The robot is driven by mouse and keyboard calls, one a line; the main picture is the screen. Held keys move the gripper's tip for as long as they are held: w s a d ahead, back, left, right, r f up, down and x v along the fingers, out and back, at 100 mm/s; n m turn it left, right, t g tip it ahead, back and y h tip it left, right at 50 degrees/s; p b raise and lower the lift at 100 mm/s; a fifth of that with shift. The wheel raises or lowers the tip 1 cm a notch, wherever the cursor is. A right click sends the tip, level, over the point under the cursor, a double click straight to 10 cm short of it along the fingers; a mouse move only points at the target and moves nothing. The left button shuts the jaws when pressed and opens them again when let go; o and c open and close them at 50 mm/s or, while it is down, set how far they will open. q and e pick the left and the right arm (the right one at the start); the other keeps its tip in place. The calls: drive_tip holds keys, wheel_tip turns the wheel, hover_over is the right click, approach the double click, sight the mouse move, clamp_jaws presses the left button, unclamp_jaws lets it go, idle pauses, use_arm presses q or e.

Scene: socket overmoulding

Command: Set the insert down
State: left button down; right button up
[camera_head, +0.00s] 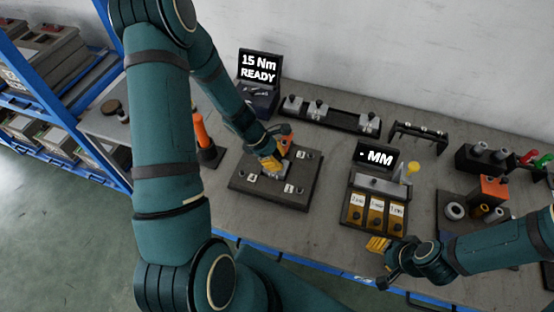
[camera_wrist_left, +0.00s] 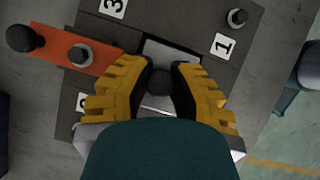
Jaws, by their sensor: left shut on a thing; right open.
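My left gripper (camera_head: 268,165) is over the dark square plate (camera_head: 245,187), which carries numbered labels and studs. In the left wrist view its yellow fingers (camera_wrist_left: 160,88) are shut on a black round knob (camera_wrist_left: 160,80), which I take to be the insert's top. A pale grey surface (camera_wrist_left: 172,48) shows just beyond the knob. Whether the insert touches the plate is hidden by the fingers and my wrist. An orange bar (camera_wrist_left: 65,48) with a black knob lies across the plate beside the fingers. My right gripper (camera_head: 379,247) is open near the table's front edge.
A "15 Nm READY" display (camera_head: 259,67) stands behind the plate. A box with yellow compartments (camera_head: 374,213) and a "- MM" display (camera_head: 377,159) stands right of it. An orange-handled tool (camera_head: 202,137) stands left. Bare table lies between plate and box.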

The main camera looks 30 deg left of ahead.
use_arm(q)
drive_tip(key=shift+r, duration=0.15)
use_arm(e)
drive_tip(key=shift+f, duration=0.1)
use_arm(q)
drive_tip(key=c, duration=1.2)
unclamp_jaws()
drive_tip(key=shift+f, duration=0.2)
drive_tip(key=shift+r, duration=0.3)
use_arm(e)
drive_tip(key=shift+r, duration=0.25)
use_arm(q)
drive_tip(key=p+v, duration=0.2)
drive_tip(key=v, duration=0.9)
drive_tip(key=shift+s+a+r, duration=0.2)
drive_tip(key=shift+r, duration=0.1)
use_arm(e)
wheel_tip(320, 180, up, 3)
drive_tip(key=shift+s+d+f, duration=0.1)
drive_tip(key=shift+f, duration=0.1)
